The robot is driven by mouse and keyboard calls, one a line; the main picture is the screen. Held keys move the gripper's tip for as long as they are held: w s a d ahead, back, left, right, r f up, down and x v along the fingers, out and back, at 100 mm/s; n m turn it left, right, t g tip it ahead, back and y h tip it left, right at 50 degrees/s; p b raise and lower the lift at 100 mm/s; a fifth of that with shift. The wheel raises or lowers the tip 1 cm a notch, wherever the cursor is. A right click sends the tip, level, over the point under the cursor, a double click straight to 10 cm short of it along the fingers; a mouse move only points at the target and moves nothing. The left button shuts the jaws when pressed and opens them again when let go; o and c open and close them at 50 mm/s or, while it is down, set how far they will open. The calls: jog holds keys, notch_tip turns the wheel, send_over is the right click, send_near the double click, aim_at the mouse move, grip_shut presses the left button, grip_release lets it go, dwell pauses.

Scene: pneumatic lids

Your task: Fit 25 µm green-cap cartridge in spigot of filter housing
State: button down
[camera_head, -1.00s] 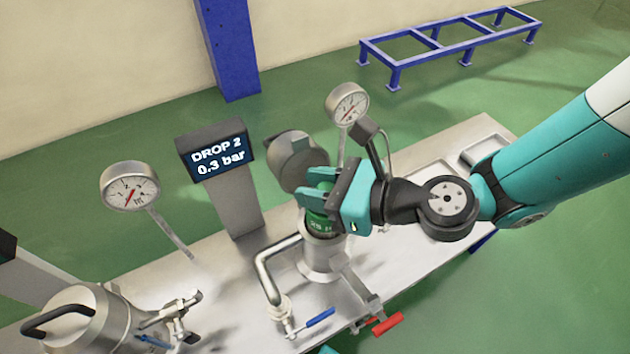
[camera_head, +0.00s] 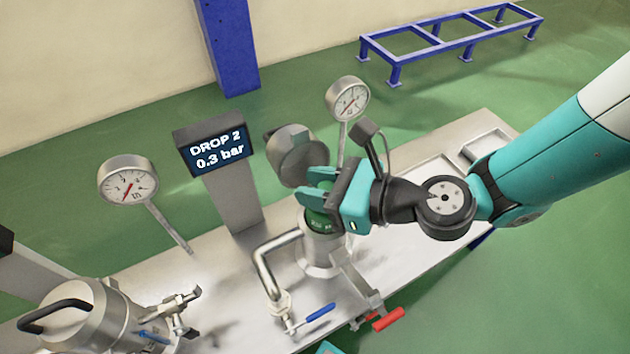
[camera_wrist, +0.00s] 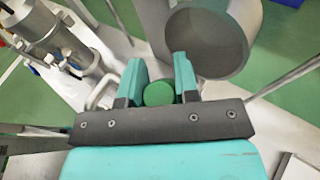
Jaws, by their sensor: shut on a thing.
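The green-cap cartridge (camera_head: 320,222) stands upright in the mouth of the filter housing (camera_head: 326,252), with only its green top part showing above the rim. My gripper (camera_head: 320,190) is shut on the cartridge's cap from above and to the right. In the wrist view the round green cap (camera_wrist: 159,94) sits between my two teal fingers. The spigot inside the housing is hidden, so I cannot tell whether the cartridge's lower end is seated. The housing's round lid (camera_head: 297,157) is swung open behind the gripper.
A display (camera_head: 212,150) reads "DROP 2 0.3 bar". Gauges stand left (camera_head: 128,182) and behind (camera_head: 347,98). A second, closed housing (camera_head: 85,318) is at lower left. Blue (camera_head: 320,312) and red (camera_head: 388,319) handles are at the front. A shallow tray (camera_head: 487,146) lies at the right.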

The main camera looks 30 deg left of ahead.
jog(key=shift+f+b, duration=0.55)
jog(key=shift+f, duration=0.65)
jog(key=c, duration=0.8)
grip_release()
jog(key=shift+d, duration=0.1)
jog(key=p+v, duration=0.1)
jog(key=v, duration=1.6)
jog(key=shift+d+r+p, duration=0.1)
jog(key=shift+d+p, duration=0.05)
jog(key=shift+p, duration=0.25)
